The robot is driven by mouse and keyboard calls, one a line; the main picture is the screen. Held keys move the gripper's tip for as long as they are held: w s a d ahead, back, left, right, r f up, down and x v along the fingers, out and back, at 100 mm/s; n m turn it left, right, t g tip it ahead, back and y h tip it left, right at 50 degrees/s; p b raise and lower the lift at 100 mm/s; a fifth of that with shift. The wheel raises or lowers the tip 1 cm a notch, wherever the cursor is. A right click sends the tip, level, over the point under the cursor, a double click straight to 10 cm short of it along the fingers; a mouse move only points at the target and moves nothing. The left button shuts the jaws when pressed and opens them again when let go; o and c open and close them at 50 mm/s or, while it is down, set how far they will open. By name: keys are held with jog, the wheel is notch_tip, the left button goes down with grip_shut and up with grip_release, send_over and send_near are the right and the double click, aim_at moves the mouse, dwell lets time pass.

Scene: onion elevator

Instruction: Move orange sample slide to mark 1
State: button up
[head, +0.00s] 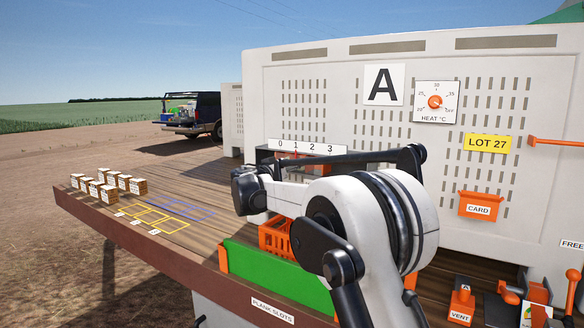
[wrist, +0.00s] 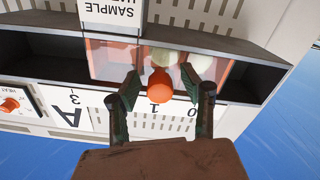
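The orange sample slide's round knob (wrist: 160,87) sits between my gripper's fingers in the wrist view, which is upside down. My gripper (wrist: 162,84) is open around it, with a visible gap at each side. A translucent orange panel (wrist: 110,62) spans the dark slot behind the fingers. The white scale strip (wrist: 172,115) shows 3, 1 and 0; a finger hides the 2. The knob is near the 1, slightly toward the 0; exact alignment is unclear. In the head view the scale (head: 305,148) reads 0 to 3, and my arm hides the gripper and most of the slot.
Pale round onions (wrist: 193,66) lie behind the panel. A SAMPLE sign (wrist: 112,12) is close to the slot. An orange crate (head: 274,238) stands below the slot, behind a green panel (head: 270,275). Small labelled boxes (head: 105,182) stand on the deck at left.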

jog(key=v, duration=1.2)
jog(key=s+d+f+n+g+y+b, duration=0.1)
jog(key=s+d+f+g+y, duration=0.2)
jog(key=s+d, duration=0.75)
jog(key=s+d+f+n+g+y+b, duration=0.1)
jog(key=s+d+f+g+b, duration=0.2)
jog(key=s+d, duration=0.75)
jog(key=s+a+f+y, duration=0.1)
jog(key=s+f+y, duration=0.1)
jog(key=s+f, duration=0.4)
jog(key=s+f+n+y, duration=0.1)
jog(key=s+f, duration=0.5)
jog(key=s, duration=0.8)
jog(key=s+a+f+g+y+b, duration=0.1)
jog(key=s+f+y, duration=0.2)
jog(key=s+f, duration=0.4)
jog(key=s, duration=0.3)
jog(key=shift+s+a+n+y, duration=0.3)
jog(key=shift+s+n+y, duration=0.05)
jog(key=shift+n+y, duration=0.05)
